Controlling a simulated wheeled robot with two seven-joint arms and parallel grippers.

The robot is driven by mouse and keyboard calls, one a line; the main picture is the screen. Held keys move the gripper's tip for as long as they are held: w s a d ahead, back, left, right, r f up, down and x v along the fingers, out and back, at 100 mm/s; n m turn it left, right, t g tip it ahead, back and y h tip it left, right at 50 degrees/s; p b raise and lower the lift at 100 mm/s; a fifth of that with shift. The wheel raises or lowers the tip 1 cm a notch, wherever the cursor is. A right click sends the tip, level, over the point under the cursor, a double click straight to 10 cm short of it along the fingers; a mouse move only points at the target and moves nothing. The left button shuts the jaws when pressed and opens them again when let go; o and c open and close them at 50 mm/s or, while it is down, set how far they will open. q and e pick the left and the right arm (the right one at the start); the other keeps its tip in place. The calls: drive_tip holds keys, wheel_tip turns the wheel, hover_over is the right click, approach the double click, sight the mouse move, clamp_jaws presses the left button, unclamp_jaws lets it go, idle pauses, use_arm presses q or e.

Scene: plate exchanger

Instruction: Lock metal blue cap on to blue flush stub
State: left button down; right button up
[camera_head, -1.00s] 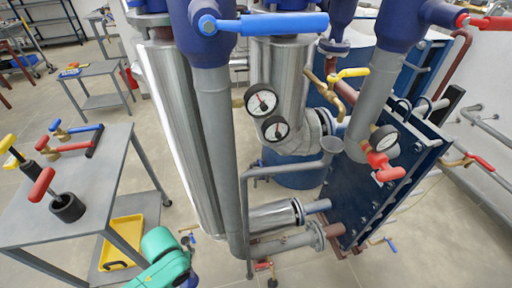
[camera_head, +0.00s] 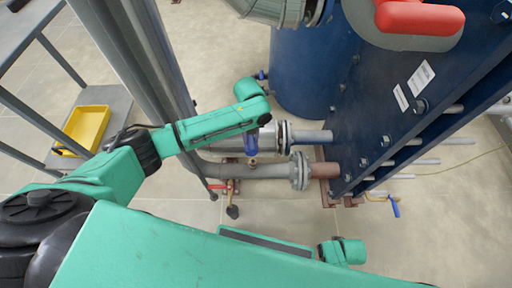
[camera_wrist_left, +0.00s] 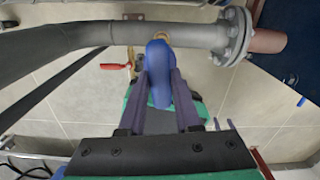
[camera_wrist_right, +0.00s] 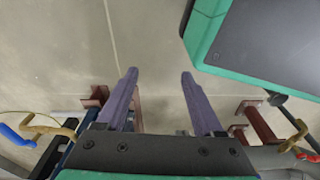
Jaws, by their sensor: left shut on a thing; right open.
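In the left wrist view my left gripper (camera_wrist_left: 163,76) is shut on a rounded blue piece (camera_wrist_left: 159,58), which looks like the blue cap. Its far end meets a small brass part on the side of the grey pipe (camera_wrist_left: 130,36), perhaps the flush stub. I cannot tell whether the cap is seated or only touching. In the head view the blue piece (camera_head: 251,141) shows just above the flanged lower pipe (camera_head: 262,171), partly hidden by my left arm. My right gripper (camera_wrist_right: 158,76) is open and empty above the floor in the right wrist view.
A red-handled valve (camera_head: 217,187) hangs left of the stub area. The dark blue plate exchanger (camera_head: 385,120) stands right, with a blue-handled valve (camera_head: 394,207) below it. A yellow bin (camera_head: 85,128) sits on the shelf at left. Floor is clear at lower right.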

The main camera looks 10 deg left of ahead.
use_arm(q)
drive_tip(key=shift+w+d+f+m, duration=0.15)
drive_tip(key=shift+w+f+m, duration=0.25)
drive_tip(key=shift+f+m, duration=0.15)
drive_tip(key=shift+r+m, duration=0.15)
drive_tip(key=shift+m, duration=0.1)
wheel_tip(320, 180, down, 4)
drive_tip(key=b, duration=0.4)
drive_tip(key=shift+r, duration=0.15)
wheel_tip(320, 180, down, 3)
drive_tip(key=b, duration=0.4)
drive_tip(key=shift+r, duration=0.1)
use_arm(e)
drive_tip(key=w+a+r, duration=0.1)
drive_tip(key=w+r, duration=0.1)
drive_tip(key=r, duration=0.6)
drive_tip(key=w+a+r, duration=0.2)
drive_tip(key=r, duration=0.7)
drive_tip(key=shift+w+r+t+y, duration=0.25)
drive_tip(key=shift+w+t+y, duration=0.05)
drive_tip(key=shift+w+y, duration=0.1)
use_arm(q)
drive_tip(key=shift+s, duration=0.1)
use_arm(e)
drive_tip(key=shift+a, duration=0.1)
use_arm(q)
drive_tip(key=shift+f, duration=0.5)
use_arm(e)
drive_tip(key=shift+f, duration=0.1)
